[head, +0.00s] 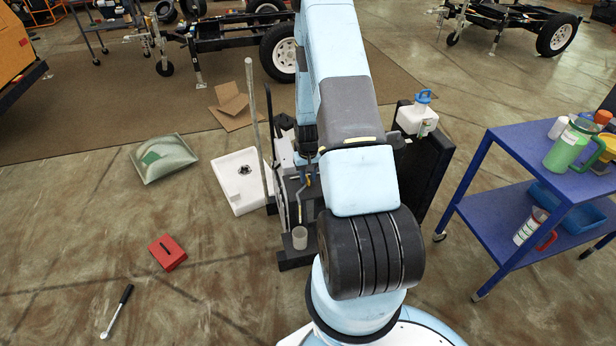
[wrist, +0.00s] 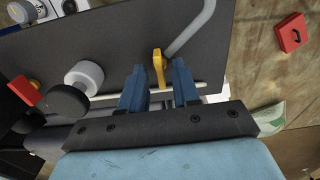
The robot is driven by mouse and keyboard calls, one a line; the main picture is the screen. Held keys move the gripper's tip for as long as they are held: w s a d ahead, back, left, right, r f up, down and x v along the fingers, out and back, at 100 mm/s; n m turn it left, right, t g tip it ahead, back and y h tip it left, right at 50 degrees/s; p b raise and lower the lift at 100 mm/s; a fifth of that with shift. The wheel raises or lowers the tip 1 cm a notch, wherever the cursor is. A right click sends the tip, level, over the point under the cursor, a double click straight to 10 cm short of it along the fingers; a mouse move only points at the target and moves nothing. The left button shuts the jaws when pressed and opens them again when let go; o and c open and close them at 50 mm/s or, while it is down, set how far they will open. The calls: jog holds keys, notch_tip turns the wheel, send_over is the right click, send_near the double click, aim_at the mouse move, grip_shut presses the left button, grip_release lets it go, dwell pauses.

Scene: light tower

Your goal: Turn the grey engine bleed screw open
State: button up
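My gripper (wrist: 160,78) shows in the wrist view with its two blue fingers apart. A yellow handle (wrist: 158,66) at the end of a bent grey tube (wrist: 191,30) appears between the fingertips; I see no clear grip on it. To the left, a light grey cylinder (wrist: 86,76) stands out from the dark engine panel (wrist: 110,42), beside a black round knob (wrist: 67,103). I cannot tell whether this grey cylinder is the bleed screw. In the head view my arm hides the gripper and much of the engine unit (head: 290,190).
A red part (wrist: 24,90) sits at the panel's left edge. In the head view, a white tray (head: 228,195), red box (head: 167,252) and ratchet (head: 117,312) lie on the floor at left. A blue cart (head: 535,140) stands at right.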

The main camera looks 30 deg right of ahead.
notch_tip(320, 180, up, 14)
jog(key=shift+f, duration=0.15)
dwell(0.7)
dwell(0.5)
notch_tip(320, 180, up, 14)
jog(key=f+t, duration=0.1)
send_over(307, 178)
jog(key=s+a, duration=0.1)
jog(key=a, duration=0.4)
jog(key=s+a+r+n+t, duration=0.1)
jog(key=s+a+r, duration=0.1)
jog(key=r, duration=0.4)
jog(key=s+a+r+t, duration=0.1)
jog(key=s+a+r, duration=0.2)
jog(key=r, duration=0.2)
jog(key=s+a+r+t, duration=0.1)
jog(key=s+a+r, duration=0.2)
jog(key=s, duration=0.3)
jog(key=s+a+r+n, duration=0.1)
jog(key=s+a+r, duration=0.2)
jog(key=s+r, duration=0.3)
jog(key=s+a+r+n+t, duration=0.1)
jog(key=s+a+r, duration=0.1)
jog(key=s+r, duration=0.3)
jog(key=shift+s+a+r+t, duration=0.15)
jog(key=shift+s+a, duration=0.05)
jog(key=shift+s, duration=0.55)
jog(key=shift+s+a+r+t, duration=0.1)
jog(key=shift+s+a+t, duration=0.1)
jog(key=shift+s, duration=0.55)
